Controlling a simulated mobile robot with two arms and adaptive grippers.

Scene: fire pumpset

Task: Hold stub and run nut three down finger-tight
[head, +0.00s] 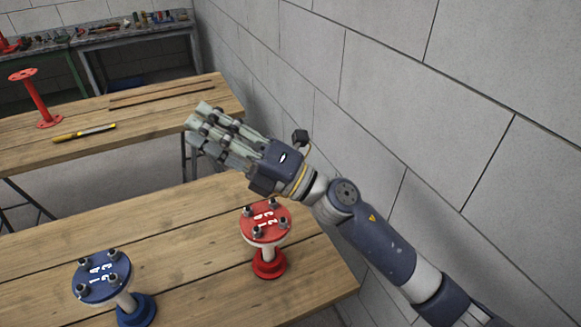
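A red flanged stub (265,232) stands upright near the right end of the front wooden table, with white numerals and several nut-topped studs on its top flange. A blue flanged stub (103,279) stands upright at the front left of that table, also numbered, with several nuts on top. Which nut is number three is hard to read on either. My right gripper (198,124) is above the table's far edge, up and left of the red stub, apart from it, fingers pointing left. I see nothing in it; how far its fingers are spread is unclear. My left gripper is out of view.
A second wooden table (150,128) behind holds a red flanged pipe piece (37,98) and a yellow-handled tool (84,132). A cluttered workbench (120,35) stands at the back. A grey block wall (400,100) runs along the right. The front table is clear between the stubs.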

